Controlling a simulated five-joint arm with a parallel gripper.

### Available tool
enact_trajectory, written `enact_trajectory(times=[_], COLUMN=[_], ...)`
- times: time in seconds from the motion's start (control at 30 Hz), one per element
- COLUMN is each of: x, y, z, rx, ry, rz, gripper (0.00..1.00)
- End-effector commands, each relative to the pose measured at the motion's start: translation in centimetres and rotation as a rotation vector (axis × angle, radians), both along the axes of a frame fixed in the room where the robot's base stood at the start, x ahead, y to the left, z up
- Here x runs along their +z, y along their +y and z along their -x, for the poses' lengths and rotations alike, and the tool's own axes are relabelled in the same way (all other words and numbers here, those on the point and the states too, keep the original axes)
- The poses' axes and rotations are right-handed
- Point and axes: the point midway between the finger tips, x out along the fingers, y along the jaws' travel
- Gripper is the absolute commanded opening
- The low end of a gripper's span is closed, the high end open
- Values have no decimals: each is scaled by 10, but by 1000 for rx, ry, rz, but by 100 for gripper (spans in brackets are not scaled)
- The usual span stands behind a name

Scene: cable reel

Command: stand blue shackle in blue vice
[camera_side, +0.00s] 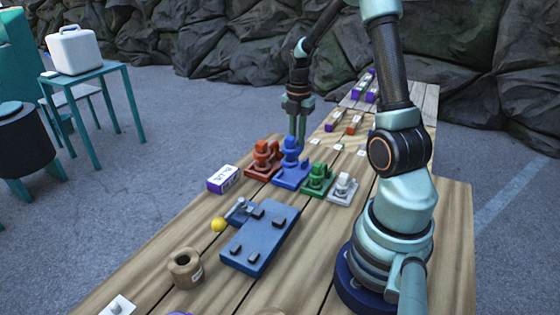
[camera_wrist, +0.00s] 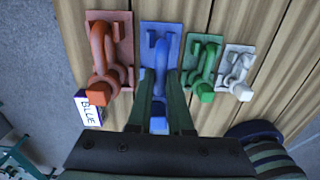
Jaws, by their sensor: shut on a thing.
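The blue shackle (camera_side: 291,146) is upright at the blue vice (camera_side: 290,178), a flat blue base in a row of coloured ones. In the wrist view the blue shackle (camera_wrist: 161,58) shows as a loop over the blue vice (camera_wrist: 150,31), with a blue block at its near end. My gripper (camera_side: 297,133) comes down from above onto the shackle. In the wrist view my gripper's fingers (camera_wrist: 164,82) are shut on it, one on each side. The fingers hide part of the shackle, and I cannot tell whether its lower end touches the base.
A red shackle (camera_wrist: 101,62) stands close left; a green one (camera_wrist: 201,73) and a white one (camera_wrist: 236,75) stand right. A card reading BLUE (camera_side: 223,179) lies near the red base. A steel-blue board (camera_side: 260,240) and brown pot (camera_side: 186,268) stand nearer the side camera.

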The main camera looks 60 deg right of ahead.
Motion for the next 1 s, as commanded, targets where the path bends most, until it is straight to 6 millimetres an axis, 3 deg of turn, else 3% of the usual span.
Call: enact_trajectory(times=[0.5,0.63,0.77,1.0], x=[1,4,13,34], y=[0,9,40,134], z=[-1,-3,-8,-5], rx=[0,4,13,27], ry=[-2,-2,-4,-6], rz=[1,2,2,2], gripper=[0,0,0,0])
